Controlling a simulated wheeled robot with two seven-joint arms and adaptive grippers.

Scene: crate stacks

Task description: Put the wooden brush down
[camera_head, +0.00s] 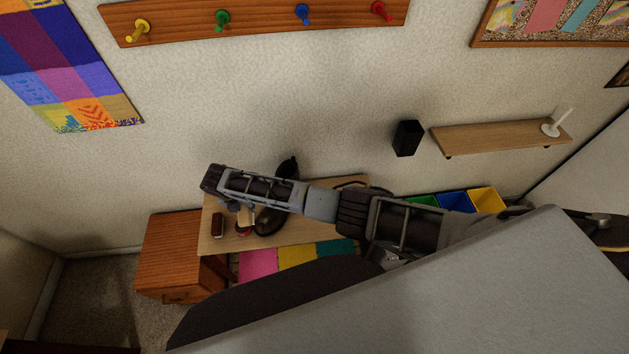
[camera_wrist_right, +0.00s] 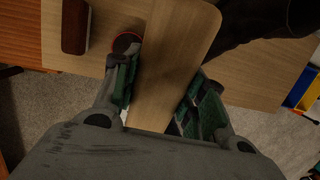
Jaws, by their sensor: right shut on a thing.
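The wooden brush (camera_wrist_right: 172,65) is a pale, flat wooden piece with a rounded far corner, seen from above in the right wrist view. My right gripper (camera_wrist_right: 160,78) is shut on it, with a green-padded finger on either side. It is over the pale wooden table (camera_wrist_right: 240,82); I cannot tell whether the brush touches the top. My left gripper is not in view.
A dark brown block (camera_wrist_right: 75,27) and a red-rimmed round thing (camera_wrist_right: 127,42) are on the table left of the brush. A black object (camera_wrist_right: 265,22) is to the right. A wooden cabinet (camera_head: 165,250) stands left; coloured bins (camera_head: 455,202) stand right.

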